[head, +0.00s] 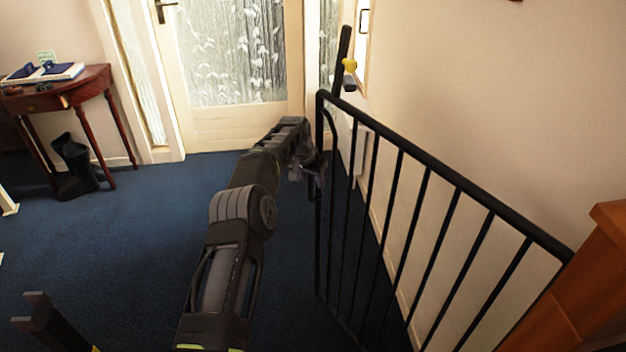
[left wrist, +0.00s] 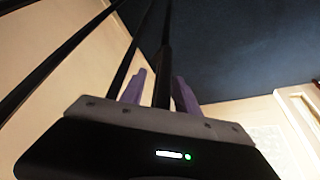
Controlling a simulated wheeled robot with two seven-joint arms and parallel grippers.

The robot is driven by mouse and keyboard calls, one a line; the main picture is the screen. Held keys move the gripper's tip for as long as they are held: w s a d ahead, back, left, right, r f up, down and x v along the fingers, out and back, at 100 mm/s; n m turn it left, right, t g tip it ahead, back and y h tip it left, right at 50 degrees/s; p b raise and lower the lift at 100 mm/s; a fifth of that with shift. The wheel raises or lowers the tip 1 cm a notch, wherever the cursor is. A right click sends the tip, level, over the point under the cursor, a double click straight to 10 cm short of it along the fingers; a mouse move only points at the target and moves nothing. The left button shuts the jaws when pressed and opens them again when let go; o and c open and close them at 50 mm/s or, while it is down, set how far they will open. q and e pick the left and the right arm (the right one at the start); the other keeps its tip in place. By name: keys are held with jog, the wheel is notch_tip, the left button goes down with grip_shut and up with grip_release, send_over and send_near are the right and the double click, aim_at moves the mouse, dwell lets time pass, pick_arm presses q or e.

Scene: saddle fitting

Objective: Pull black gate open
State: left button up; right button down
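The black gate (head: 402,150) is a barred metal panel running from the middle of the head view down to the lower right. My left arm reaches to its far end post, and my left gripper (head: 317,178) is at that post, about halfway up. In the left wrist view, the two purple fingers of my left gripper (left wrist: 159,74) stand apart on either side of a black gate bar (left wrist: 163,60). Narrow gaps seem to show between fingers and bar, so they do not look clamped.
A black post with a yellow knob (head: 349,65) stands by the wall beyond the gate. A glazed door (head: 230,125) is at the back. A wooden side table (head: 95,80) and black boots (head: 75,165) are at left. Blue carpet (head: 120,250) is clear. Wooden furniture (head: 590,290) stands at right.

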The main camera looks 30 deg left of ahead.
pick_arm(q)
jog(key=shift+r, duration=0.15)
jog(key=b+v, duration=0.1)
jog(key=v, duration=0.6)
jog(key=shift+s+r, duration=0.2)
jog(key=shift+r, duration=0.05)
jog(key=shift+c, duration=0.4)
